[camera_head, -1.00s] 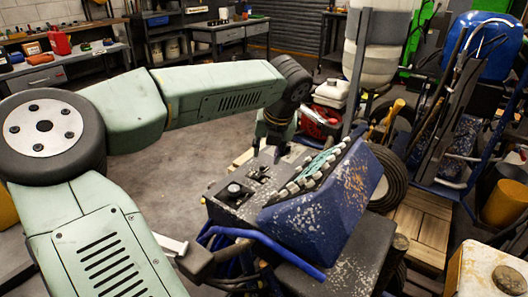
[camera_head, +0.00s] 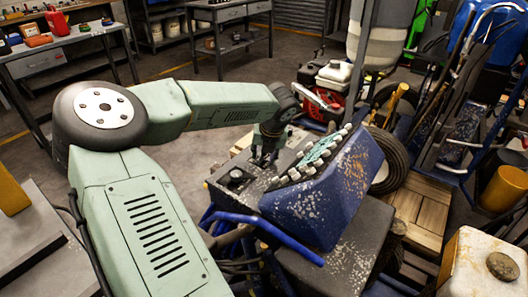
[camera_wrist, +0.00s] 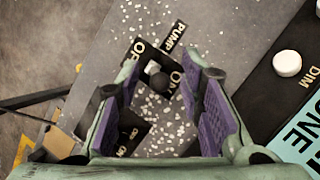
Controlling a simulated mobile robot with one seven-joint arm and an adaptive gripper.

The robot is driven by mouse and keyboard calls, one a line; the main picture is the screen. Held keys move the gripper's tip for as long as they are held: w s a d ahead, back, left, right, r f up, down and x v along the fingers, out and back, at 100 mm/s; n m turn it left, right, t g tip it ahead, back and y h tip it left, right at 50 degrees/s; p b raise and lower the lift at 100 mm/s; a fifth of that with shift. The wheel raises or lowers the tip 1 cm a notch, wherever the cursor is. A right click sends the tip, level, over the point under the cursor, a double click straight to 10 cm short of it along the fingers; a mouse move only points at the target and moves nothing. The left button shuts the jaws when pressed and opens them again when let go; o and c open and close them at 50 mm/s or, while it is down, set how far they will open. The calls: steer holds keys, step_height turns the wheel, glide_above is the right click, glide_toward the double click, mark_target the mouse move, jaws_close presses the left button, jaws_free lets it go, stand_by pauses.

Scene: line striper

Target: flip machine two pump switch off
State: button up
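In the head view my gripper (camera_head: 264,158) points down at the grey control panel (camera_head: 226,192) of the blue machine (camera_head: 325,190). A second OFF/ON plate (camera_wrist: 128,135) is partly hidden by the left finger. No label reading "two" is legible.
A white knob (camera_wrist: 287,63) by a DIM label and a teal strip (camera_wrist: 300,140) ending in "ONE" lie to the right in the wrist view. The blue sloped housing with its row of pale knobs (camera_head: 320,152) rises right of my gripper. A blue tube (camera_head: 265,232) runs in front.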

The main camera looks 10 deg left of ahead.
steer(key=shift+c, duration=0.5)
jaws_close()
